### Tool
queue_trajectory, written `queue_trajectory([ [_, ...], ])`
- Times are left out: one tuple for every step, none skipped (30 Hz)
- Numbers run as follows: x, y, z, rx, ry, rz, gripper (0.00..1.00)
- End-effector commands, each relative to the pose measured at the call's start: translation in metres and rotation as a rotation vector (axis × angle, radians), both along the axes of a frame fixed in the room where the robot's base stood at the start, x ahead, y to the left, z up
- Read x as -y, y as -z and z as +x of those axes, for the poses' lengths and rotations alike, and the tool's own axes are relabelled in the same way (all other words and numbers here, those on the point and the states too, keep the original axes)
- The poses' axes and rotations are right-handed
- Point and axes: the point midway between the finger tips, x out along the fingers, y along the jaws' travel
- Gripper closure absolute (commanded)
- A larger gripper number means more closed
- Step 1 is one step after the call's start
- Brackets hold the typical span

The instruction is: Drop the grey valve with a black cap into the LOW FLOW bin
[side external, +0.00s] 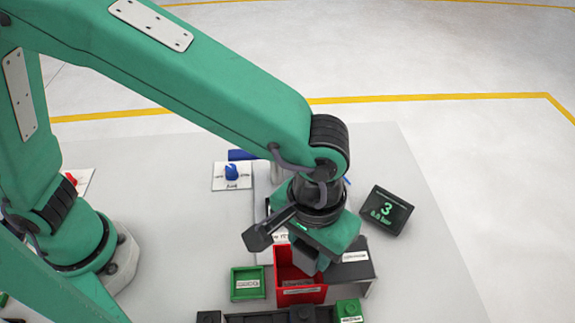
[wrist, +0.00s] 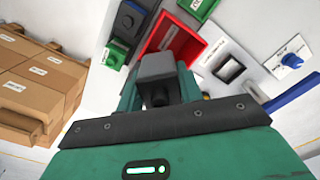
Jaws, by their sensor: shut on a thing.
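My gripper (side external: 309,264) points down over the red bin (side external: 300,292), at its right side in the side view. In the wrist view a dark grey block (wrist: 158,68) shows in front of my gripper's green housing. The red bin also shows in the wrist view (wrist: 165,30). The bin labels are too small to read, so I cannot tell which is LOW FLOW.
A small green bin (side external: 248,284) stands left of the red one, and a grey box (side external: 352,272) right of it. A display (side external: 386,210) reads 3. A blue knob (side external: 231,173) sits on a white plate. Cardboard boxes (wrist: 38,85) show in the wrist view.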

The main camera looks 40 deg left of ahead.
Motion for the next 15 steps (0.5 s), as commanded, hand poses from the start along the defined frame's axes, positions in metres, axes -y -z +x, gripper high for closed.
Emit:
queue_trajectory([
  [0.0001,0.0016,0.0000,0.000,0.000,0.000,0.88],
  [0.0001,0.0022,0.0001,0.000,0.000,-0.001,0.88],
  [0.0001,0.0028,0.0001,0.001,0.000,-0.001,0.88],
  [0.0001,0.0031,0.0001,0.001,0.000,-0.001,0.88],
  [0.0001,0.0032,0.0001,0.001,0.000,-0.001,0.88],
  [0.0001,0.0033,0.0001,0.001,0.000,-0.001,0.88],
  [0.0001,0.0034,0.0001,0.001,0.000,-0.001,0.88],
  [0.0001,0.0033,0.0001,0.001,0.000,-0.001,0.88],
  [0.0001,0.0033,0.0001,0.001,0.000,-0.001,0.88],
  [0.0001,0.0033,0.0001,0.001,0.000,-0.001,0.88],
  [0.0001,0.0033,0.0001,0.001,0.000,-0.001,0.88],
  [0.0001,0.0032,0.0001,0.001,0.000,-0.001,0.58],
  [0.0001,0.0032,0.0001,0.001,0.000,-0.001,0.52],
  [0.0001,0.0032,0.0001,0.001,0.000,-0.001,0.46],
  [0.0001,0.0032,0.0001,0.001,0.000,-0.001,0.39],
])
